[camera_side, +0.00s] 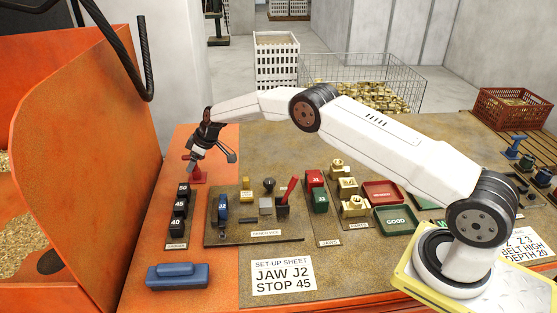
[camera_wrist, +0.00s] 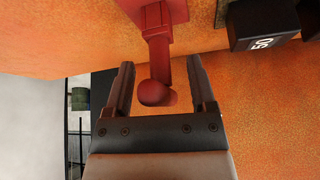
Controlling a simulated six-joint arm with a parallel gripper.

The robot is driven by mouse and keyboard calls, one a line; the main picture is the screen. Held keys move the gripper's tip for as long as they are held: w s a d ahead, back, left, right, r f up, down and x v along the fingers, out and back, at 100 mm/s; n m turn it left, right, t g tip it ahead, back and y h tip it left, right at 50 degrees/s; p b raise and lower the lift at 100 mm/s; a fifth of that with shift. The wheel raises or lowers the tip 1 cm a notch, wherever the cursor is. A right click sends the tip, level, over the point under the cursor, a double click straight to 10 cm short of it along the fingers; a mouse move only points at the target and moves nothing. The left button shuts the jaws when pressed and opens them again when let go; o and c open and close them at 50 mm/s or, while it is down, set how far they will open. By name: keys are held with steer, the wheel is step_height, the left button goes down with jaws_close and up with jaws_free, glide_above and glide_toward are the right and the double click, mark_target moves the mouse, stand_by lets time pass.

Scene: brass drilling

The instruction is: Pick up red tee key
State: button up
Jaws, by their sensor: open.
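The red tee key (camera_wrist: 158,50) stands on the orange surface at the far left of the bench. In the side view its red base (camera_side: 197,177) shows just under my gripper (camera_side: 211,162), which hides part of it. In the wrist view my gripper (camera_wrist: 160,85) is open. The rounded red end of the key lies between the two fingers, with a gap on each side. The fingers do not visibly touch it.
Black stop blocks marked 50 (camera_side: 184,190), 45 and 40 stand in front of the key; the 50 block (camera_wrist: 262,24) is close by. An orange machine wall (camera_side: 85,150) rises at left. A blue-handled tool (camera_side: 177,276) lies in front.

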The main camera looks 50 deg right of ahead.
mark_target(199, 172)
jaws_close()
steer(key=shift+r, duration=0.15)
steer(key=shift+r, duration=1.6)
steer(key=shift+s+r, duration=0.75)
steer(key=shift+r, duration=0.1)
steer(key=s+r, duration=0.8)
steer(key=s, duration=0.4)
steer(key=shift+s+d, duration=0.2)
